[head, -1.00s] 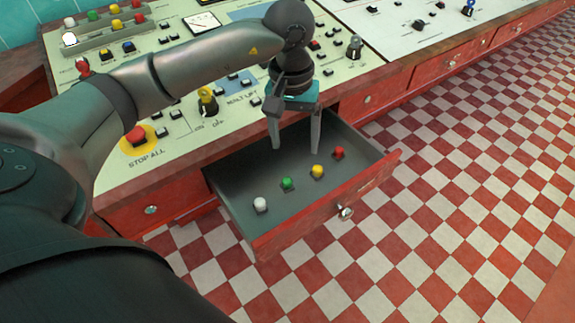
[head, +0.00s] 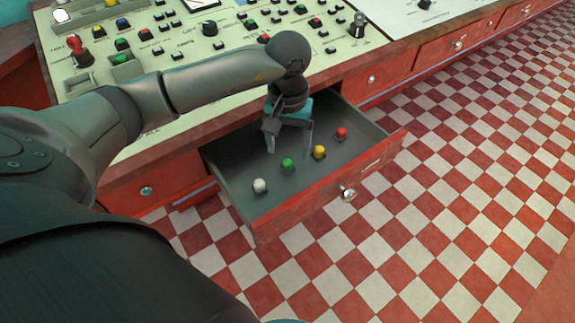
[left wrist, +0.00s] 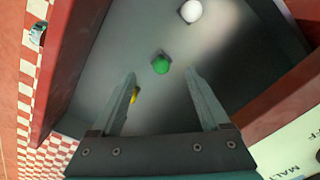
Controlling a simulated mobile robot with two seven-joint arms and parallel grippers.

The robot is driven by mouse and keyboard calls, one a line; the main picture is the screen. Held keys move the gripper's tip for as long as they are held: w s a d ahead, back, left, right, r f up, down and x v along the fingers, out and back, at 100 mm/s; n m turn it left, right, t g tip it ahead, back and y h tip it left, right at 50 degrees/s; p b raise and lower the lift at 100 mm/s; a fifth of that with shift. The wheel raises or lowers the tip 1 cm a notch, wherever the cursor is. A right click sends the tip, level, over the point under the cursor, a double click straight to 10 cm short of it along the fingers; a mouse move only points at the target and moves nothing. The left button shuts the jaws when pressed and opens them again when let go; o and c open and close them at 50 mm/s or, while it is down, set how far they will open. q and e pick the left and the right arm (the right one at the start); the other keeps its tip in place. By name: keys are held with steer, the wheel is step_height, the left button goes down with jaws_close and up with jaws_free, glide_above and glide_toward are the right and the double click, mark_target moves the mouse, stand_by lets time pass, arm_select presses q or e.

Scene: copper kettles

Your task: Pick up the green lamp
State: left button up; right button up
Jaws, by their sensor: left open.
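The green lamp (head: 288,164) stands in the open drawer (head: 225,179), between a white lamp (head: 260,186) and a yellow lamp (head: 319,152). My left gripper (head: 289,153) is open and empty, pointing down into the drawer just behind the green lamp. In the left wrist view the green lamp (left wrist: 161,64) lies just beyond the fingertips of my left gripper (left wrist: 162,75), apart from them. The yellow lamp (left wrist: 134,96) is partly hidden by one finger there, and the white lamp (left wrist: 191,10) is farther off. My right gripper is not seen.
A red lamp (head: 341,133) stands at the drawer's right end. The drawer's red front (head: 300,210) with a round knob (head: 348,193) bounds the near side. The control panel (head: 210,45) lies behind, above the drawer. Checkered floor (head: 430,220) is clear in front.

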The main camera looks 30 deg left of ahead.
mark_target(287, 160)
arm_select(q)
steer(key=shift+w+a+f+b, duration=0.15)
steer(key=shift+f+b, duration=0.6)
steer(key=shift+f, duration=1.85)
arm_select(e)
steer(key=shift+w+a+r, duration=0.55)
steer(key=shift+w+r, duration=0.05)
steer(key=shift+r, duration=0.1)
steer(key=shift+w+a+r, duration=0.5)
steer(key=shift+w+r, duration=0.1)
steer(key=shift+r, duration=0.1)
arm_select(q)
jaws_close()
steer(key=shift+r, duration=0.2)
